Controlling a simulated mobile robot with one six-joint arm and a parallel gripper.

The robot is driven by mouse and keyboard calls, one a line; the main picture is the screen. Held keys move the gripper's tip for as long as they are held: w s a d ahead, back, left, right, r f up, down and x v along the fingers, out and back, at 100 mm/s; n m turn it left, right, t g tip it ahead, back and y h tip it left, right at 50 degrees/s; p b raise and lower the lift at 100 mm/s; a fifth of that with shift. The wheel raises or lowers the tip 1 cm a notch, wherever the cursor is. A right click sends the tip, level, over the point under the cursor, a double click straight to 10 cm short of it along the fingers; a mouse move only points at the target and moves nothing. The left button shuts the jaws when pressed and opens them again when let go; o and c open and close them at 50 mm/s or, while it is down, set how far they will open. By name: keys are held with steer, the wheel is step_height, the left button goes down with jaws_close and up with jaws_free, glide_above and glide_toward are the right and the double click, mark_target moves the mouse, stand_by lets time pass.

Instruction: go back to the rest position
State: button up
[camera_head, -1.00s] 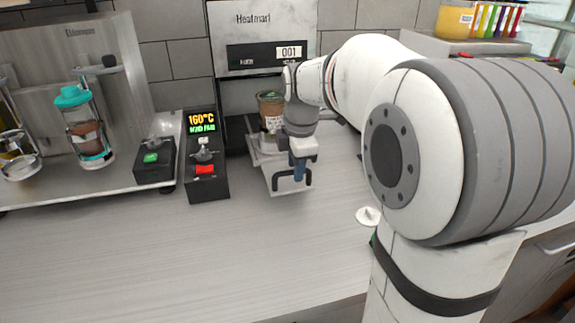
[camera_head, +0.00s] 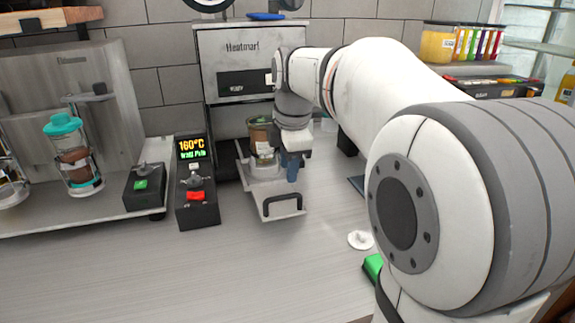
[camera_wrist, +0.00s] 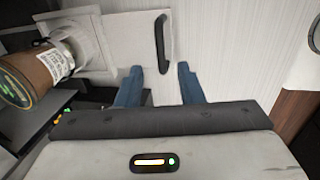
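My gripper (camera_head: 292,172) hangs in front of the Heatmart sealing machine (camera_head: 238,120), beside its pulled-out tray (camera_head: 282,196). In the wrist view my gripper's two blue fingers (camera_wrist: 160,76) are apart with nothing between them. The tray's black handle (camera_wrist: 161,42) lies past the fingertips, apart from them. A brown cup with a label and dark lid (camera_wrist: 30,72) sits in the tray's holder. The cup also shows in the head view (camera_head: 262,136), partly hidden by my arm.
A control box (camera_head: 197,185) reading 160°C stands left of the tray. A blender-like bottle with teal lid (camera_head: 75,158) stands on the steel shelf at left. A white disc (camera_head: 360,240) and green object (camera_head: 373,268) lie at right. The front counter is clear.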

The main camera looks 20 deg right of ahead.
steer(key=s+a+f+m, duration=0.1)
steer(key=s+f+m, duration=0.3)
steer(key=s+m, duration=0.2)
steer(key=s+a+f+m, duration=0.1)
steer(key=s+f+m, duration=0.3)
steer(key=s+m, duration=0.2)
steer(key=s+f+m+p, duration=0.1)
steer(key=s+f+m, duration=0.3)
steer(key=s+m, duration=0.2)
steer(key=shift+s+a+f, duration=0.2)
steer(key=shift+s, duration=0.2)
steer(key=shift+s+a+f, duration=0.2)
steer(key=shift+s, duration=0.15)
stand_by(0.6)
